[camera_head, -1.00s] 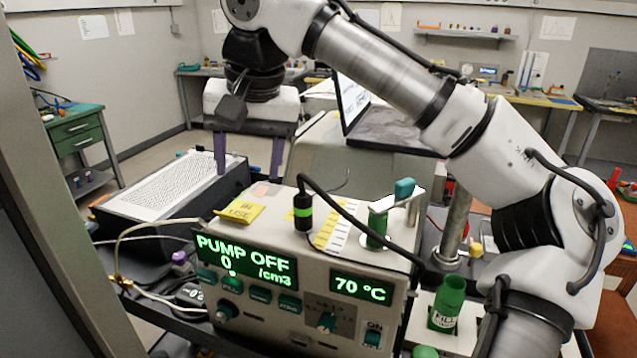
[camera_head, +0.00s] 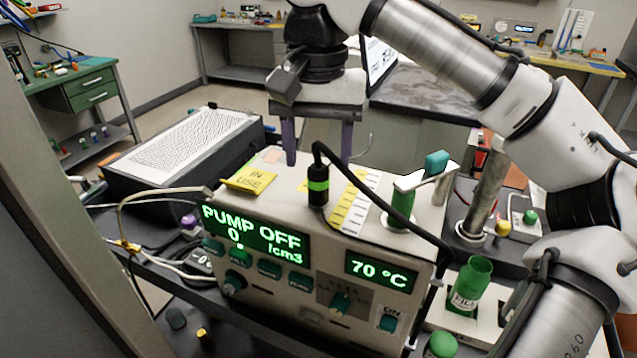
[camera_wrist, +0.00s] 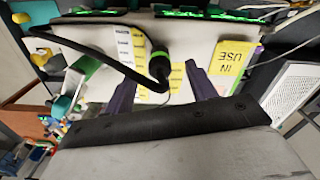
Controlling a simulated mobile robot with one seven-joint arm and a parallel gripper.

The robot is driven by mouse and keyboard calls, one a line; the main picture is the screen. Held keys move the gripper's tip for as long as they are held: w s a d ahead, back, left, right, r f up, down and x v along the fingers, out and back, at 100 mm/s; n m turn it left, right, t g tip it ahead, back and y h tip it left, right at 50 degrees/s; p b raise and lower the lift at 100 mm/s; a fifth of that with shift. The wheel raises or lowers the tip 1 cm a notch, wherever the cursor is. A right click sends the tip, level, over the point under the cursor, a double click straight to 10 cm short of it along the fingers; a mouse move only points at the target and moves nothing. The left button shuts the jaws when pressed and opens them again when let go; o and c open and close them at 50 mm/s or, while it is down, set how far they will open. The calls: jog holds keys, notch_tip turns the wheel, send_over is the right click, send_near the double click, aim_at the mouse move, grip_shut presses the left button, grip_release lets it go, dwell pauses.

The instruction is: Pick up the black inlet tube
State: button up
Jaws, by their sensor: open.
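The black inlet tube (camera_head: 318,197) is a short upright black cylinder with a bright green band. It stands on top of the beige machine (camera_head: 290,212), and a black hose curves from its top to the right. My gripper (camera_head: 318,162) is open and points down, its two purple fingers apart. In the head view the fingertips are about level with the tube's top, one to each side of it in the picture. In the wrist view the tube (camera_wrist: 158,66) shows between and just beyond the open fingers (camera_wrist: 161,76). Nothing is held.
A yellow "IN USE" note (camera_head: 250,179) lies left of the tube. A green vial (camera_head: 403,205) under a metal clamp with a teal knob (camera_head: 437,162) stands to the right. A black box with a perforated white top (camera_head: 190,140) lies left. The hose crosses the machine's right top.

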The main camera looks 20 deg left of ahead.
aim_at(318, 167)
jog(key=shift+f+p, duration=0.8)
jog(key=shift+f, duration=1.95)
jog(key=c, duration=1)
jog(key=shift+c, duration=0.2)
jog(key=shift+r, duration=0.1)
notch_tip(318, 167, up, 20)
jog(key=p, duration=0.5)
